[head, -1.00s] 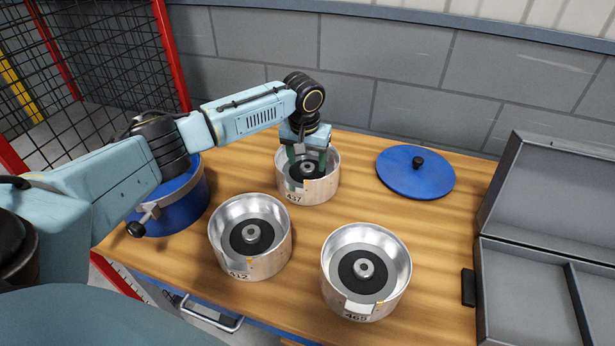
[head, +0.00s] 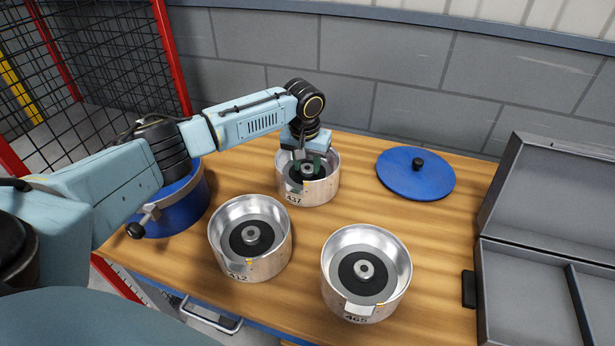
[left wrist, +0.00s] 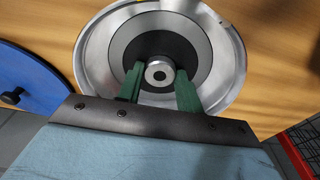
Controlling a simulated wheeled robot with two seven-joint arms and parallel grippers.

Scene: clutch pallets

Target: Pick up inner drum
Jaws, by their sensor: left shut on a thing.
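Three silver drums with dark discs and grey hubs stand on the wooden table. My left gripper (head: 307,170) reaches down into drum 437. In the left wrist view its green fingers (left wrist: 158,88) are shut on the hub (left wrist: 158,73) at the centre of that drum (left wrist: 90,62). The drum appears to rest on the table. My right gripper is not in view.
A blue lid (head: 415,178) with a black knob lies at the back right. A blue container (head: 185,205) stands at the left beneath my left arm. A grey open case (head: 535,285) is at the right. Behind are a block wall and a mesh fence.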

